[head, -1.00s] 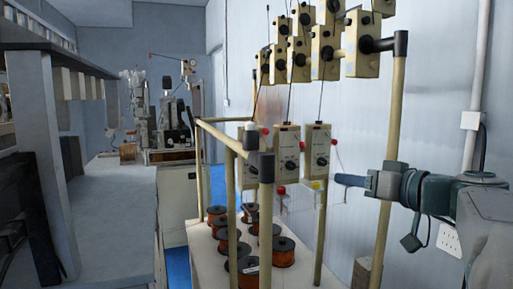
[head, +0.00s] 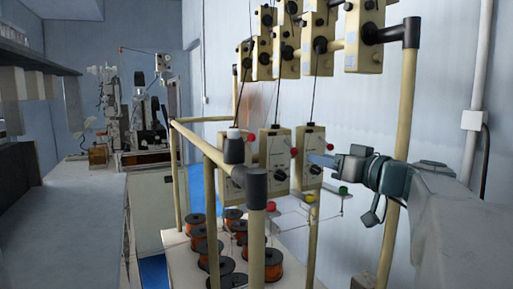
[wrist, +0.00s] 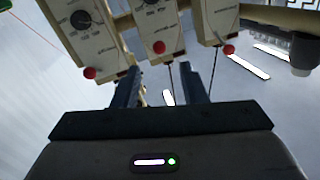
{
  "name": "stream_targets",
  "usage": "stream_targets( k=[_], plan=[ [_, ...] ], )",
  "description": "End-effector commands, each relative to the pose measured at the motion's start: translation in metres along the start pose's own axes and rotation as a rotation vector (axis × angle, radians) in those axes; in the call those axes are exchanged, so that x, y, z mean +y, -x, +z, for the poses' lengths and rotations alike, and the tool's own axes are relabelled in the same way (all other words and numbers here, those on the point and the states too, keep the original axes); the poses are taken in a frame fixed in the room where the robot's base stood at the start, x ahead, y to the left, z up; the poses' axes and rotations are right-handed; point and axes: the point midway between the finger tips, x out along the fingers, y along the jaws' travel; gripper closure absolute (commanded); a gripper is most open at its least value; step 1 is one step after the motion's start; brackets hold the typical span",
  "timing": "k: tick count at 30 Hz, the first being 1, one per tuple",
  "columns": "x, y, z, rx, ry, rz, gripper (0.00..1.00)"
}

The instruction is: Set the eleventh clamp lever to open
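Lower cream tensioner boxes (head: 275,152) with dials and red ball-ended levers hang on the rack in the head view. Red balls show beside them (head: 294,151). In the wrist view, three boxes carry red balls at the left (wrist: 90,73), middle (wrist: 158,47) and right (wrist: 228,49). I cannot tell which lever is the eleventh. My gripper (head: 316,159) points left at the rightmost lower box, close in front of it in the picture; contact cannot be told. In the wrist view my gripper's (wrist: 160,90) two fingers are apart, with nothing held between them.
Upper tensioner boxes (head: 365,35) stand on a cream tube frame (head: 396,150). Its near post (head: 257,220) rises in front. Copper wire spools (head: 207,253) stand on the base below. Thin wires run between boxes. A grey bench (head: 80,215) lies left.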

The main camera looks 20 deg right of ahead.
Motion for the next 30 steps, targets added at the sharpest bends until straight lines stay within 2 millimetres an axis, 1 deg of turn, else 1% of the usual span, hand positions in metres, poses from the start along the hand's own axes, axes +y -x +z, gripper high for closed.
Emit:
stream_targets(
  k=[1, 6, 12, 15, 18, 27, 28, 29, 30],
  plan=[
    [0.0, -0.012, -0.003, -0.003, -0.003, -0.001, 0.61],
    [-0.001, -0.049, -0.003, -0.003, -0.003, -0.002, 0.61],
    [-0.001, -0.083, -0.002, -0.002, -0.004, -0.003, 0.61],
    [-0.002, -0.094, -0.001, -0.002, -0.001, -0.003, 0.61],
    [-0.002, -0.1, -0.001, -0.001, -0.002, -0.004, 0.61],
    [-0.002, -0.102, 0.001, -0.001, 0.0, -0.003, 0.61],
    [-0.002, -0.102, 0.001, -0.001, 0.0, -0.003, 0.67],
    [-0.002, -0.102, 0.001, -0.001, 0.0, -0.003, 0.75],
    [-0.002, -0.102, 0.001, -0.001, 0.0, -0.004, 0.86]
  ],
)
